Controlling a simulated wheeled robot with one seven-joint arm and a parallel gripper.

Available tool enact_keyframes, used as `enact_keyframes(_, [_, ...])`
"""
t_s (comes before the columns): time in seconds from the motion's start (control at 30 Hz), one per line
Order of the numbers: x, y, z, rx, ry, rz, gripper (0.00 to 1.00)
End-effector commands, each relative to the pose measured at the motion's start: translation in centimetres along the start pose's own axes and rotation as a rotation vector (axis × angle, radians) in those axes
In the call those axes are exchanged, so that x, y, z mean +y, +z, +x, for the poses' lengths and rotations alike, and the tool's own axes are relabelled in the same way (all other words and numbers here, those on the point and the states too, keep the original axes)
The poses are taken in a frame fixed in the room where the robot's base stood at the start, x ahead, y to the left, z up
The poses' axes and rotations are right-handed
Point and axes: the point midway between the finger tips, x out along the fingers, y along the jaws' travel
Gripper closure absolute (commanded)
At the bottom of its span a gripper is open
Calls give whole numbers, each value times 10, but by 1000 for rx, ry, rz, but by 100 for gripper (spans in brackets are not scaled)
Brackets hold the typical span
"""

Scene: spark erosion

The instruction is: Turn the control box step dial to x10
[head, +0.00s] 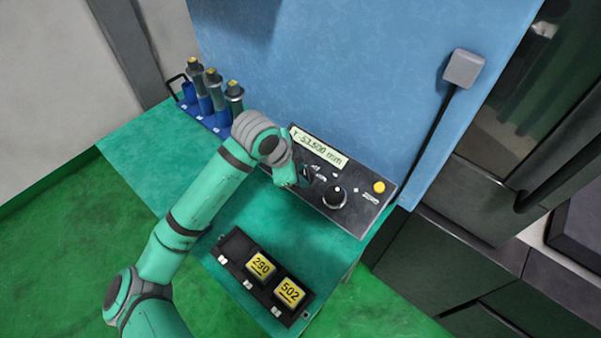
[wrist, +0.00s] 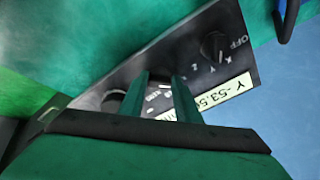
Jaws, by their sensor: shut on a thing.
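The dark control box (head: 364,213) lies on the green bench, its display (head: 319,145) reading about -53.500 mm. My gripper (head: 303,180) reaches down onto the middle of the box, left of the round black knob (head: 336,197). In the wrist view my two green fingers (wrist: 160,85) straddle the middle of the panel, closed on the step dial. The dial is almost wholly hidden by the fingers, so its pointer cannot be read. The axis dial (wrist: 213,46), marked OFF, X, Y, Z, stands to the right of the fingers there.
A yellow button (head: 379,187) is at the box's right end. A blue rack (head: 213,121) with several tool holders stands at the back left. A black tray (head: 237,247) with yellow-labelled blocks 290 and 502 lies in front. A blue panel (head: 360,70) rises behind.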

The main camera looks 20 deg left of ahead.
Motion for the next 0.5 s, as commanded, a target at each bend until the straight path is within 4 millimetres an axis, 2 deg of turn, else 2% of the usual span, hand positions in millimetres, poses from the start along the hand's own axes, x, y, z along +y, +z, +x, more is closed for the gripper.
enact_keyframes(0.17, [-1,-1,0,3,9,93,93])
enact_keyframes(0.5, [-3,-2,0,3,36,385,93])
